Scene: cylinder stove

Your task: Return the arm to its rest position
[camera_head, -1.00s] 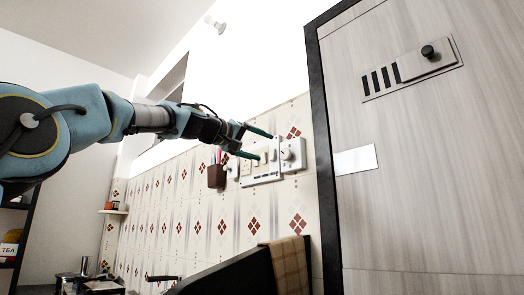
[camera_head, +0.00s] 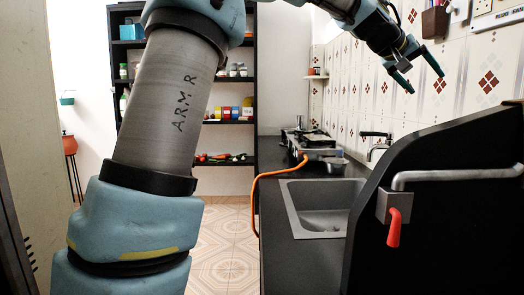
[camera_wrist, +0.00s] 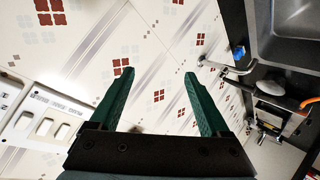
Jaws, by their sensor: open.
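My gripper (camera_head: 422,80) is at the upper right in the head view, in front of the tiled wall. Its two green fingers are apart and nothing is between them. In the wrist view my gripper (camera_wrist: 158,95) is also open and empty, with the patterned tiles behind it. A white switch panel (camera_wrist: 45,120) is on the wall to the left of the fingers in the wrist view. In the head view only the lower part of the switch panel (camera_head: 496,16) shows at the top right corner.
A black counter holds a grey sink (camera_head: 322,205) with a tap (camera_head: 377,145). A stove (camera_head: 312,142) stands farther back with an orange hose (camera_head: 256,195). A dark panel (camera_head: 450,200) with a pipe and red-handled valve (camera_head: 394,226) stands at the right. Shelves (camera_head: 252,100) stand behind.

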